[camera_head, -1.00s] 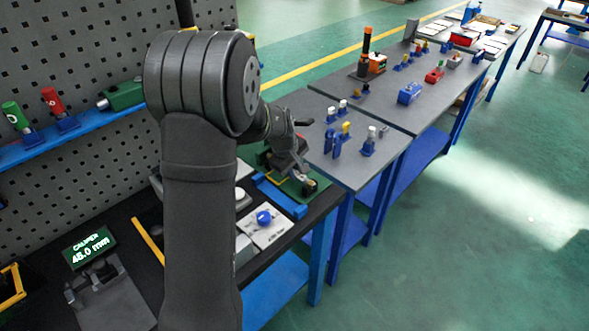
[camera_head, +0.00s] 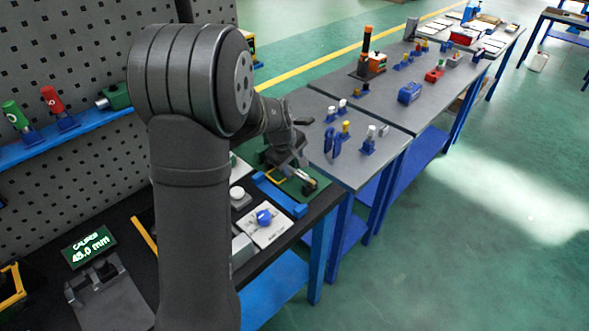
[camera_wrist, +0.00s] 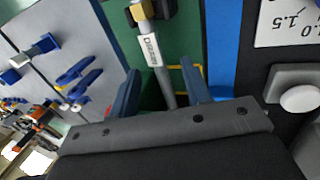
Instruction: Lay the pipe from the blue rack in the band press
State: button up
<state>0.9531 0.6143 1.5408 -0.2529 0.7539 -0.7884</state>
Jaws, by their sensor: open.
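A silver pipe (camera_wrist: 154,58) with a printed label and a brass-coloured fitting shows in the wrist view. It lies over a green plate (camera_wrist: 189,30) with yellow corner marks, its upper end at a dark blue-black holder (camera_wrist: 169,8). In the head view the pipe's end (camera_head: 308,181) shows just beyond my gripper (camera_head: 297,170). In the wrist view my gripper (camera_wrist: 160,68) is open, one finger on each side of the pipe, with gaps visible. The pipe's lower end is partly hidden by the gripper body. I cannot tell which part is the band press or the blue rack.
A blue bar (camera_head: 279,195) runs along the green plate's near side. A white panel with a blue knob (camera_head: 264,217) and a pale round button (camera_head: 237,193) stand nearby. Grey tables with small blue holders (camera_head: 368,147) extend behind.

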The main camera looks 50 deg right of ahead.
jog(key=v, duration=1.5)
jog(key=x, duration=1.7)
jog(key=shift+f, duration=0.2)
jog(key=shift+r, duration=0.25)
